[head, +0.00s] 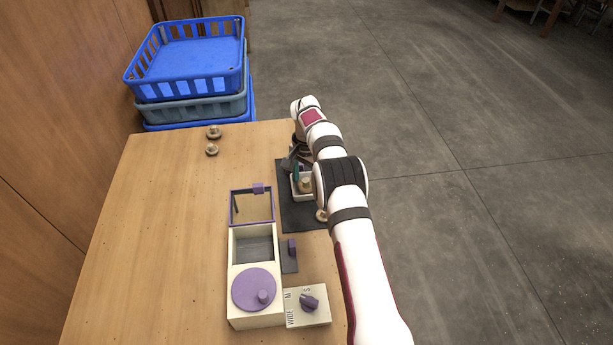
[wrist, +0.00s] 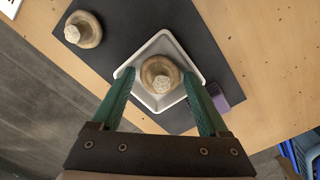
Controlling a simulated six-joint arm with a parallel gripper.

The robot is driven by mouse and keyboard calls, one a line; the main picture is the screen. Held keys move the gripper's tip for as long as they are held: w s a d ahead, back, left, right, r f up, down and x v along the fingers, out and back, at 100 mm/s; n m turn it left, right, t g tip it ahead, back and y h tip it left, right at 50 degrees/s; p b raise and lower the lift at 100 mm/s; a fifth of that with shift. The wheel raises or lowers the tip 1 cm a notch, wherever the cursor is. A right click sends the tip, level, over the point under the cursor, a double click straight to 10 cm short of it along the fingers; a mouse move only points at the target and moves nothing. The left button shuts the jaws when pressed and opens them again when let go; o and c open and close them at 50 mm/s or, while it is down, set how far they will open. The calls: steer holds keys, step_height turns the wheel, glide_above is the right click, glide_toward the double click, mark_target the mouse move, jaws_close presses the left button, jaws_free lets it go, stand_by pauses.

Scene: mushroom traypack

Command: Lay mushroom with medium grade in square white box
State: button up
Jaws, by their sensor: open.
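A small square white box (head: 308,197) stands on a dark mat, partly hidden by my arm in the head view. In the wrist view the white box (wrist: 153,103) holds one pale brown mushroom (wrist: 160,75), stem upward. My gripper (wrist: 159,74) is open, its green fingers on either side of this mushroom, with gaps to it. I cannot tell how high the fingertips are. A second mushroom (wrist: 83,30) lies outside the box near the mat's edge. Two more mushrooms, one (head: 213,132) behind the other (head: 211,150), lie at the table's far side.
A cream device with a purple round disc (head: 255,290) and a purple-framed opening (head: 251,206) stands on the near table. A dial plate (head: 308,305) marked WIDE, M and S is beside it. Stacked blue crates (head: 190,68) stand beyond the table. The table's left part is clear.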

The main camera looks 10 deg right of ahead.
mark_target(306, 179)
step_height(306, 179, up, 12)
steer(key=s+r+n, duration=0.2)
steer(key=s+r, duration=1)
steer(key=s, duration=0.1)
steer(key=s+a+f+y, duration=0.1)
steer(key=s+f, duration=0.1)
steer(key=s, duration=1.3)
steer(key=s+a+f+n, duration=0.1)
steer(key=s+f, duration=0.1)
steer(key=s, duration=1.3)
steer(key=shift+s+y, duration=0.3)
steer(key=shift+y, duration=0.1)
